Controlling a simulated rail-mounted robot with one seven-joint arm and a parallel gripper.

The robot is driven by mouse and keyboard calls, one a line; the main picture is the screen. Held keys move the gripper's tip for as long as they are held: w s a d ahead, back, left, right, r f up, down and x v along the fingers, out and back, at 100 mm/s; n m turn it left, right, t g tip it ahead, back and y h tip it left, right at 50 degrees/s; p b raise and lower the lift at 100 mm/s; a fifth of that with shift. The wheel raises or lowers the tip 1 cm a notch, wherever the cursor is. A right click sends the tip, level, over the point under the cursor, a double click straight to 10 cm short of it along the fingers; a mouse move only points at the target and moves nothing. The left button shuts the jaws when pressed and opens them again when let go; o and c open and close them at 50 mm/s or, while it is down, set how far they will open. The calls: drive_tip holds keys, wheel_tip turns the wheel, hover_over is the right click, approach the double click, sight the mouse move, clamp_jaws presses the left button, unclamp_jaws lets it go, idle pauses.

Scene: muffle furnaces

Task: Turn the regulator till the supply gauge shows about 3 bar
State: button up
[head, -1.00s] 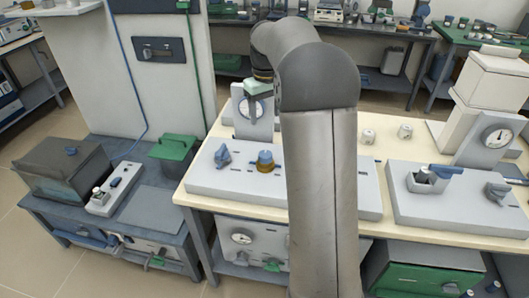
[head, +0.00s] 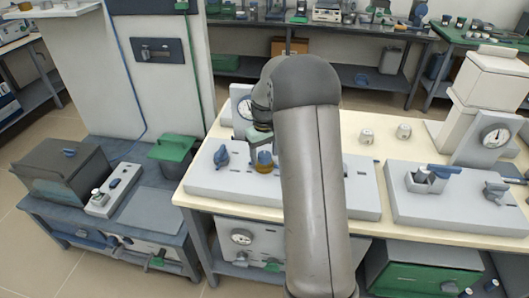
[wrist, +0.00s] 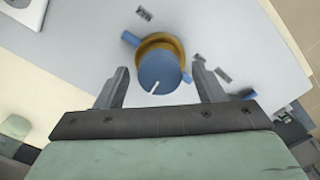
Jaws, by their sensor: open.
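The regulator (wrist: 158,70) is a blue knob with a white pointer line on a brass-coloured collar. In the head view the regulator (head: 265,160) stands on the grey panel (head: 330,195) on the cream bench. My gripper (wrist: 161,80) is open, with one finger on each side of the knob and gaps visible on both sides. In the head view my gripper (head: 260,138) is just above the knob, partly hidden by my arm. A round dial gauge (head: 245,106) stands behind the panel, partly hidden; its reading is not legible.
A blue valve handle (head: 221,156) is left of the regulator on the same panel. A second panel (head: 450,205) with blue handles and another gauge (head: 496,136) is at right. Small white pots (head: 367,136) stand on the bench behind. A furnace box (head: 62,172) is at left.

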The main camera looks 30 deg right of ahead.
sight(264, 154)
drive_tip(key=c, duration=1)
drive_tip(key=shift+m, duration=1.2)
drive_tip(key=o, duration=1)
drive_tip(key=shift+r, duration=0.1)
wheel_tip(264, 154, up, 17)
drive_tip(key=shift+r+b, duration=0.15)
drive_tip(key=shift+b, duration=0.2)
